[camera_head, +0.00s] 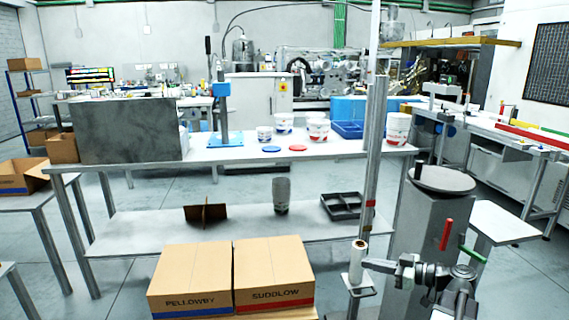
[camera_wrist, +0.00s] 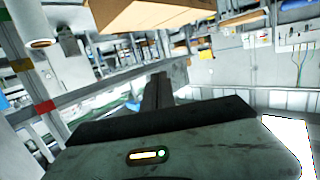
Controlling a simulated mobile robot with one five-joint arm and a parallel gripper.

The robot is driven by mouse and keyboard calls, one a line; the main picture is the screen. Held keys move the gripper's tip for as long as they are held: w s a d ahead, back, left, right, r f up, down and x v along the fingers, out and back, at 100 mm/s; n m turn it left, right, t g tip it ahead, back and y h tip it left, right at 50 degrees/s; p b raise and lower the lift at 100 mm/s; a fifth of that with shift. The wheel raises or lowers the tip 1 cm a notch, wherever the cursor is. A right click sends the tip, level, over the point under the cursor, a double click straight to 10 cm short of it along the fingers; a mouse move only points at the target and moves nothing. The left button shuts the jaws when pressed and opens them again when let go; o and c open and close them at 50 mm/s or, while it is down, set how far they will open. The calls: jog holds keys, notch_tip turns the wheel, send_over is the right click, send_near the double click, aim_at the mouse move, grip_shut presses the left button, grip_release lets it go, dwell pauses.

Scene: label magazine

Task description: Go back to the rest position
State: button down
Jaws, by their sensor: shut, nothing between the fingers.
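My gripper (camera_wrist: 158,88) shows in the wrist view as a dark shut pair of fingers in the middle, above its dark body with a small lit indicator. Nothing is between the fingers. In the head view, my gripper (camera_head: 376,264) is at the lower right, at the end of my arm, and points left. A white roll (camera_head: 357,262) stands upright on a small plate on a tall grey post, close to the gripper in that picture. In the wrist view, the roll (camera_wrist: 38,24) is at the top left, clear of the fingers.
Two cardboard boxes, PELLOWBY (camera_head: 190,286) and SUDDLOW (camera_head: 274,278), stand at the front. Behind is a long workbench (camera_head: 235,154) with tubs and a blue press (camera_head: 224,112). The tall post (camera_head: 372,170) and a grey pedestal (camera_head: 430,225) rise near my arm.

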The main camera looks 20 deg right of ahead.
jog(key=w+a+f+n+g+y, duration=0.1)
jog(key=w+a+f+g, duration=0.15)
jog(key=a, duration=0.45)
jog(key=w+a+f+n+g+y, duration=0.1)
jog(key=w+a+g, duration=0.1)
jog(key=w+a, duration=0.35)
jog(key=w+a+f+n+g, duration=0.1)
jog(key=w+a+f+g, duration=0.1)
jog(key=a, duration=0.7)
jog(key=s+a+f+m+g+h, duration=0.15)
jog(key=a+f, duration=0.25)
jog(key=a, duration=0.4)
jog(key=s+a+f+g+h, duration=0.1)
jog(key=a+f+g+h, duration=0.25)
jog(key=a, duration=0.45)
jog(key=s+a+f+g+h, duration=0.1)
jog(key=s+a+f+g, duration=0.1)
jog(key=a+f, duration=0.45)
jog(key=d+m+h, duration=0.4)
jog(key=d+m, duration=0.3)
jog(key=m, duration=0.1)
notch_tip(320, 180, up, 32)
jog(key=p, duration=3.1)
jog(key=shift+a+f+p, duration=0.25)
jog(key=shift+a+p, duration=0.05)
jog(key=shift+w, duration=0.1)
